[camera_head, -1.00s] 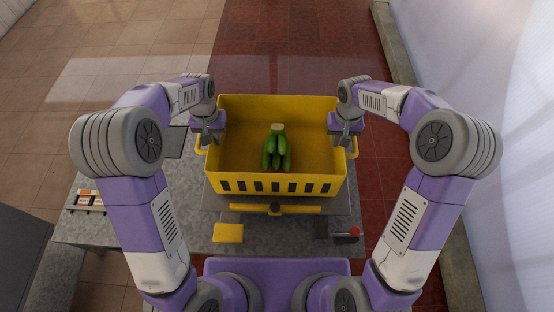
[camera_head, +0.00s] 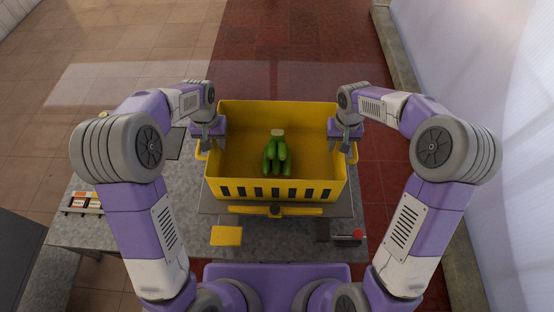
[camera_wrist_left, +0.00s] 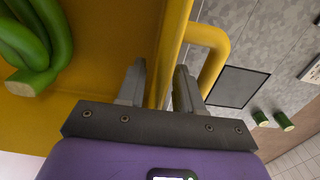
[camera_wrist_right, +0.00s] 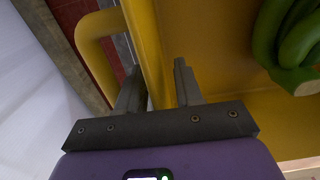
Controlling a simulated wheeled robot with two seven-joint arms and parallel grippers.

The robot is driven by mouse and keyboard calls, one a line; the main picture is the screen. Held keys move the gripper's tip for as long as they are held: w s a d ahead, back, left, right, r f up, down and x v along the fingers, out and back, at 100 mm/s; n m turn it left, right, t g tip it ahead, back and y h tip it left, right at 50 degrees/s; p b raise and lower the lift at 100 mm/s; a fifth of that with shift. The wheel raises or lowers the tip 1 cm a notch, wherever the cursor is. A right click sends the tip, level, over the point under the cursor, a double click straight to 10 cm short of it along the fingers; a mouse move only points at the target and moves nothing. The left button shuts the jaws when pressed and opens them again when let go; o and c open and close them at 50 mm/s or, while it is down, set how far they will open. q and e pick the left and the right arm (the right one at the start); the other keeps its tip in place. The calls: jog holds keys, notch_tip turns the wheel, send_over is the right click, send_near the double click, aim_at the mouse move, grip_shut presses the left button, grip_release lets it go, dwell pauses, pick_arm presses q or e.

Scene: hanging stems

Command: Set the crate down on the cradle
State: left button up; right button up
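The yellow crate (camera_head: 232,190) is level in the middle of the head view, with a green banana bunch (camera_head: 276,156) inside. The cradle (camera_head: 336,204) is a grey plate with a yellow front bar, mostly hidden under the crate. I cannot tell whether the crate's bottom touches it. My left gripper (camera_head: 211,146) is shut on the crate's left rim beside the handle; its fingers straddle the rim in the left wrist view (camera_wrist_left: 158,82). My right gripper (camera_head: 344,146) is shut on the right rim; its fingers straddle it in the right wrist view (camera_wrist_right: 158,82).
The grey table (camera_head: 80,228) spreads left of and before the cradle. It carries a yellow pad (camera_head: 227,236), a red-knobbed lever (camera_head: 357,234) and a small orange-and-white item (camera_head: 86,203). Green stubs (camera_wrist_left: 284,121) lie near a dark panel (camera_wrist_left: 237,86). A white wall stands right.

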pick_arm(q)
jog(key=shift+r, duration=0.1)
notch_tip(320, 180, up, 12)
jog(key=shift+f, duration=0.2)
jog(key=shift+r, duration=0.1)
pick_arm(e)
jog(key=shift+r, duration=0.3)
notch_tip(320, 180, up, 11)
jog(key=shift+r, duration=0.2)
